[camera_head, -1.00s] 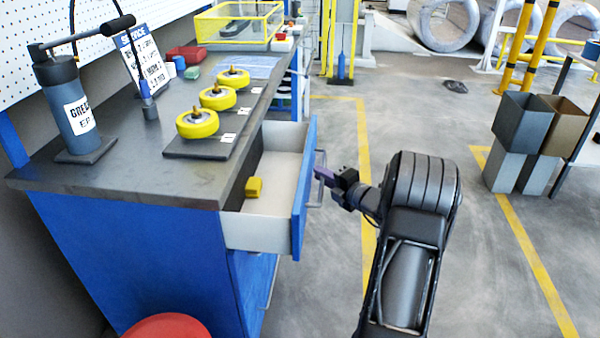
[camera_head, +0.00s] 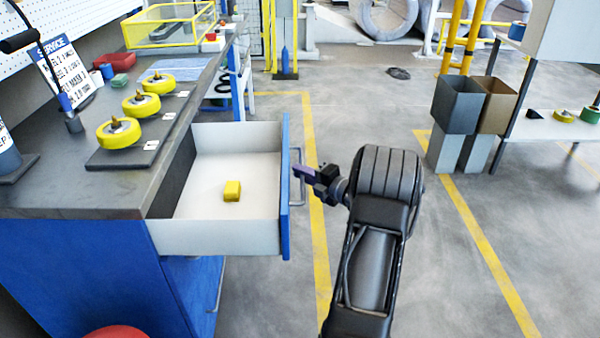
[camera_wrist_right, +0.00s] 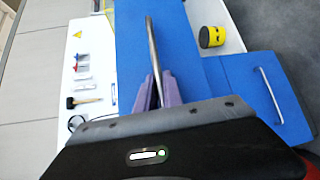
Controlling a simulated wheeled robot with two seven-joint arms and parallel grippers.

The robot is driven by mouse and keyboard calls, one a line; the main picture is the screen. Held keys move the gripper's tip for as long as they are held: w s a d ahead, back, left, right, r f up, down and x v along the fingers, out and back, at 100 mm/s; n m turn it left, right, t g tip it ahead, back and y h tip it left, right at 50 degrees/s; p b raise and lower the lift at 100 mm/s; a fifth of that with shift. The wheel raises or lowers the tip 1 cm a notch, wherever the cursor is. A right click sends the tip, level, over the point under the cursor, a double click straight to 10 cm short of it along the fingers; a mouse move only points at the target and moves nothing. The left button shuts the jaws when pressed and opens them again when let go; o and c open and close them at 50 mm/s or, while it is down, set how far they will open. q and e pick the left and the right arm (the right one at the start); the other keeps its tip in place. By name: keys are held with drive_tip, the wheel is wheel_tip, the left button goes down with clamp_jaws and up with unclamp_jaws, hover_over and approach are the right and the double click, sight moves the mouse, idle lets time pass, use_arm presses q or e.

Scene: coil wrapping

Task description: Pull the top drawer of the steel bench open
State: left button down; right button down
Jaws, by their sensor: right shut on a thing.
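The top drawer (camera_head: 215,240) of the steel bench (camera_head: 90,260) stands well open, pulled out to the right. Its blue front (camera_head: 285,190) carries a grey bar handle (camera_head: 298,180). My right gripper (camera_head: 306,174) is at that handle, its purple fingers shut on it. In the right wrist view the purple fingers (camera_wrist_right: 157,88) close around the grey handle bar (camera_wrist_right: 152,45) in front of a blue panel. My left gripper is not in view.
Several yellow wheels (camera_head: 118,132) sit on a dark mat on the bench top. A red round thing (camera_head: 117,332) is at the lower front. Open bins (camera_head: 458,104) stand to the right. The floor between them and my right arm is clear.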

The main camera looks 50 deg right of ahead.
drive_tip(key=shift+f, duration=0.1)
drive_tip(key=c, duration=1.8)
unclamp_jaws()
drive_tip(key=s, duration=0.5)
drive_tip(key=s+a+r, duration=0.1)
drive_tip(key=s, duration=0.1)
drive_tip(key=shift+s, duration=0.35)
